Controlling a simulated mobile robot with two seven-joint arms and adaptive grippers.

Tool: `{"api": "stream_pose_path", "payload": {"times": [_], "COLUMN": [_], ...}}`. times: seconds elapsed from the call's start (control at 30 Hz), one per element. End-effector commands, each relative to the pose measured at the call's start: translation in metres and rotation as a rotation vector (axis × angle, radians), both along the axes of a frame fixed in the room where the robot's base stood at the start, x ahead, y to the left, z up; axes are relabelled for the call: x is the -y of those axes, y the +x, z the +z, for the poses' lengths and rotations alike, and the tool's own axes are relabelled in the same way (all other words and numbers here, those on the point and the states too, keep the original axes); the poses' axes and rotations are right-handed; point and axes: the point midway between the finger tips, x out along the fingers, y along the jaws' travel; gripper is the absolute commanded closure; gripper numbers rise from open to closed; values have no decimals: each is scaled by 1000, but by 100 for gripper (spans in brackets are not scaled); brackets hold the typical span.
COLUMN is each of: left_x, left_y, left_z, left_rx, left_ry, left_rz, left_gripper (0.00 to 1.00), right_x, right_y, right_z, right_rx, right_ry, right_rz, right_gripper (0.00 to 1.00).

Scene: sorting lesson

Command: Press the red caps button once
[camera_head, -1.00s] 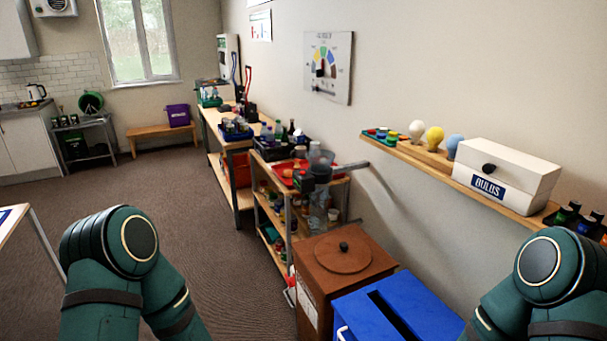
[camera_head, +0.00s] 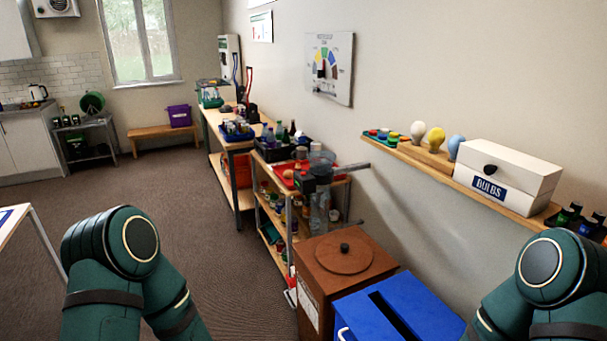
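I cannot make out a labelled red caps button. A green strip with several small coloured round tops (camera_head: 381,137), at least one of them red, sits at the left end of the wall shelf. It is too small to tell whether these are buttons or loose caps. Both my arms show only as dark green links at the bottom left and bottom right. Neither gripper is in view.
The wall shelf (camera_head: 411,154) also holds bulbs and a white BULBS box (camera_head: 507,181). Below stand a blue bin (camera_head: 423,307), a brown box (camera_head: 335,278) and a loaded cart (camera_head: 267,182). A dial board (camera_head: 330,68) hangs on the wall. Open carpet (camera_head: 180,190) lies left.

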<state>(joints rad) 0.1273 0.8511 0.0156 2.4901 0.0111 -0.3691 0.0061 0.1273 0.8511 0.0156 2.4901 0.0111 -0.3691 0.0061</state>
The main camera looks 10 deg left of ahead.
Motion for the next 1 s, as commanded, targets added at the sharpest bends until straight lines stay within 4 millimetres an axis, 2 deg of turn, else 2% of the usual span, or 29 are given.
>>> {"api": "stream_pose_path", "payload": {"times": [0.67, 0.77, 0.83, 0.87, 1.0], "left_x": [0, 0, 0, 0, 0], "left_y": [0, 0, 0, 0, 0], "left_z": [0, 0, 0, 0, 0], "left_rx": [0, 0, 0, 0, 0], "left_ry": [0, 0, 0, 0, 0], "left_rz": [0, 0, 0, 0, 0], "left_gripper": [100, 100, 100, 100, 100], "right_x": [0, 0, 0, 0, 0], "right_y": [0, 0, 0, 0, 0], "right_z": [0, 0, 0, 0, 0], "right_rx": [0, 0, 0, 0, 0], "right_ry": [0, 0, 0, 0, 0], "right_rz": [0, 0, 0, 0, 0], "right_gripper": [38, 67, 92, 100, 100]}}
